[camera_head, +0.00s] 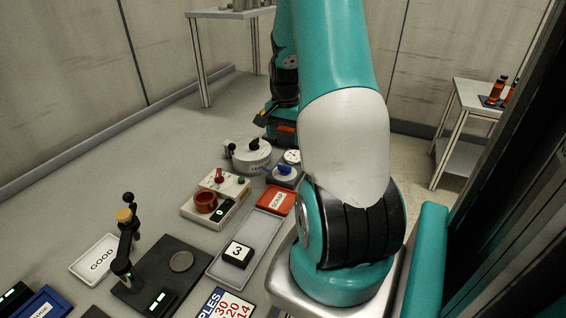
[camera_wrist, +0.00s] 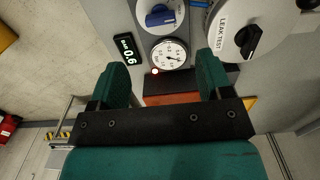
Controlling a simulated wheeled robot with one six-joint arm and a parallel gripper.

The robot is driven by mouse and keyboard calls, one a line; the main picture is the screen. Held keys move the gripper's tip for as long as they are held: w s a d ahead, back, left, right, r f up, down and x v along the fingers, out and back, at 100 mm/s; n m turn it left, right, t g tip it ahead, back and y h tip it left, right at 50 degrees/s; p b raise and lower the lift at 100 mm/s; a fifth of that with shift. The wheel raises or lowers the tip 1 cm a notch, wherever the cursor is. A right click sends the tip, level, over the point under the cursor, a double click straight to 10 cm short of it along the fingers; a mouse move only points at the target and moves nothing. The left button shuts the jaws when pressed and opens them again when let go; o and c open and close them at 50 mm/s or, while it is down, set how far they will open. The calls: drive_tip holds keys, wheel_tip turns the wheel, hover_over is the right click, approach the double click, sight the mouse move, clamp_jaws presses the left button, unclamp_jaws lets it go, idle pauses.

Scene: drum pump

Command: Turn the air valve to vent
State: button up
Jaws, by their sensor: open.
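The air valve appears to be the blue knob (camera_wrist: 159,16) on a round white dial, on a grey panel; in the head view the blue knob (camera_head: 285,169) is left of my arm. Its dial marks are too small to read. A round white gauge (camera_wrist: 168,54) and a black display reading 0.6 (camera_wrist: 127,49) sit next to it. My gripper (camera_wrist: 161,64) is open and empty in the wrist view. Its fingers are apart from the knob, which lies beyond the fingertips at the top. In the head view my gripper (camera_head: 264,116) is partly hidden behind the arm, beyond the panel.
A round unit marked LEAK TEST with a black knob (camera_wrist: 249,40) is right of the blue knob. On the bench are a box with a red ring (camera_head: 206,202), a red tray (camera_head: 278,200), a grey tray (camera_head: 262,228) and a stand with a black lever (camera_head: 128,235).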

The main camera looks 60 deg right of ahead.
sight(285, 169)
wheel_tip(285, 169, down, 10)
drive_tip(key=shift+f+p, duration=0.1)
drive_tip(key=shift+p, duration=0.4)
drive_tip(key=shift+c, duration=0.2)
drive_tip(key=c, duration=0.9)
